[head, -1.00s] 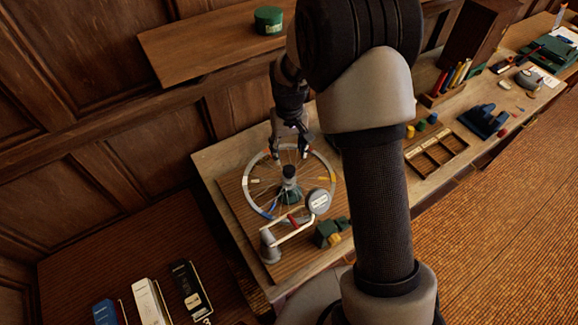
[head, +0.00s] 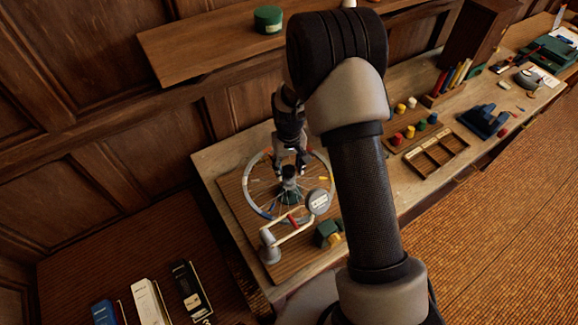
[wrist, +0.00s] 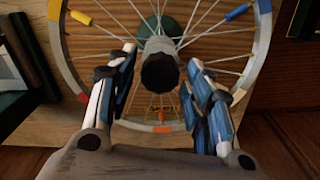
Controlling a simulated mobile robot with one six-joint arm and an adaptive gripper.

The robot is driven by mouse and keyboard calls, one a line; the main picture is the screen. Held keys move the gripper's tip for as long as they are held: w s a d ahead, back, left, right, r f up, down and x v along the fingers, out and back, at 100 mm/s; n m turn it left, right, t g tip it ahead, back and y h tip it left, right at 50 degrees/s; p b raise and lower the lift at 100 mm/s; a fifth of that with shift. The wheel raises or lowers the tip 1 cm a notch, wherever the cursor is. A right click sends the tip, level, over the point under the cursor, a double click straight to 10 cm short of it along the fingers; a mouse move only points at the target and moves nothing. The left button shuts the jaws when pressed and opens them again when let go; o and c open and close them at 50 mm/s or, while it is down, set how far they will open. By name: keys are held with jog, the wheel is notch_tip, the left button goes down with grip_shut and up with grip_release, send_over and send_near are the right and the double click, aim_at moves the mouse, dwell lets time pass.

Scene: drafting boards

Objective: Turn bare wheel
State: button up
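The bare wheel (head: 249,195) is a spoked rim lying flat on a stand on the bench, with coloured marks on its rim and spokes. In the wrist view its rim (wrist: 62,52) and spokes fill the upper part. A dark knob (wrist: 160,72) on a grey hub rises at the wheel's centre. My gripper (head: 291,166) is above the wheel's hub in the head view. In the wrist view my gripper (wrist: 163,85) is open, with one finger on each side of the knob and visible gaps to it. Part of the wheel is hidden behind the fingers.
A dial gauge (head: 318,203) on a bent arm stands at the wheel's front right. Green blocks (head: 328,232) lie nearby. A wooden divided tray (head: 437,154) and coloured pegs (head: 410,131) are further right. A shelf (head: 205,45) hangs on the wall behind.

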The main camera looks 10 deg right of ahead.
grip_shut()
dwell(0.3)
jog(key=shift+m, duration=0.4)
jog(key=m+b, duration=0.1)
jog(key=m, duration=0.3)
jog(key=shift+b, duration=0.4)
jog(key=m+b, duration=0.1)
jog(key=m, duration=0.4)
jog(key=m+b, duration=0.1)
jog(key=m, duration=0.6)
jog(key=shift+m+b, duration=0.3)
jog(key=m, duration=0.6)
jog(key=shift+b, duration=0.35)
jog(key=shift+m, duration=0.3)
